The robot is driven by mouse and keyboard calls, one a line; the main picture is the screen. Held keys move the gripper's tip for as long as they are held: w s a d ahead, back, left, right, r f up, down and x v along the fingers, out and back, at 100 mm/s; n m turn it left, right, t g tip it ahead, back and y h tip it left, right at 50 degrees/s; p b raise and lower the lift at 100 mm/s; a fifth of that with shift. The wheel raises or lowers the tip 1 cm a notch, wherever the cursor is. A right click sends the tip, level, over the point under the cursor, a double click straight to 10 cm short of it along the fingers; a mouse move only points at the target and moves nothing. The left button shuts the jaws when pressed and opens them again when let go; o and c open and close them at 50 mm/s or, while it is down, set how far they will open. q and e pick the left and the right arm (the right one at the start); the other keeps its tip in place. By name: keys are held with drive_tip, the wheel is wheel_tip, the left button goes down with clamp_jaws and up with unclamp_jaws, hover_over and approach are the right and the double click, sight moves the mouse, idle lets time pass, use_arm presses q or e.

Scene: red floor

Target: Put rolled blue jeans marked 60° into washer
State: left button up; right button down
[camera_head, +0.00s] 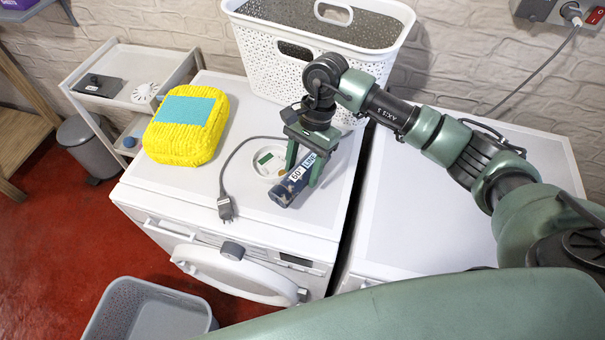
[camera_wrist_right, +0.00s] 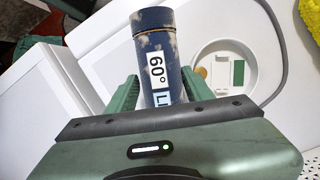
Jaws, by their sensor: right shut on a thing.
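The rolled blue jeans (camera_head: 283,192), with a white "60°" label, are between the fingers of my right gripper (camera_head: 303,172), over the top of the left washer (camera_head: 180,200). In the right wrist view the jeans (camera_wrist_right: 157,50) stick out past the green fingers, label facing the camera. My right gripper (camera_wrist_right: 150,95) is shut on them. I cannot tell whether the roll touches the washer top. My left gripper is not in view.
A yellow bundle (camera_head: 185,135), a power plug with cable (camera_head: 225,207) and a round white dish (camera_head: 268,162) lie on the washer top. A white laundry basket (camera_head: 285,72) stands behind. A grey basket (camera_head: 140,312) stands on the red floor in front.

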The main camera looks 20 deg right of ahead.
sight(303, 178)
wheel_tip(303, 178, down, 4)
drive_tip(key=shift+r+p, duration=0.25)
drive_tip(key=shift+p, duration=0.15)
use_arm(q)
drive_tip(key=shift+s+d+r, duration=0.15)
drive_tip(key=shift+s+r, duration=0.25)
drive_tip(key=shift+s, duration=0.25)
use_arm(e)
drive_tip(key=shift+f, duration=0.2)
drive_tip(key=c, duration=0.9)
unclamp_jaws()
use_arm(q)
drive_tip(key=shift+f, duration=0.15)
use_arm(e)
drive_tip(key=shift+o, duration=0.2)
drive_tip(key=shift+r, duration=0.15)
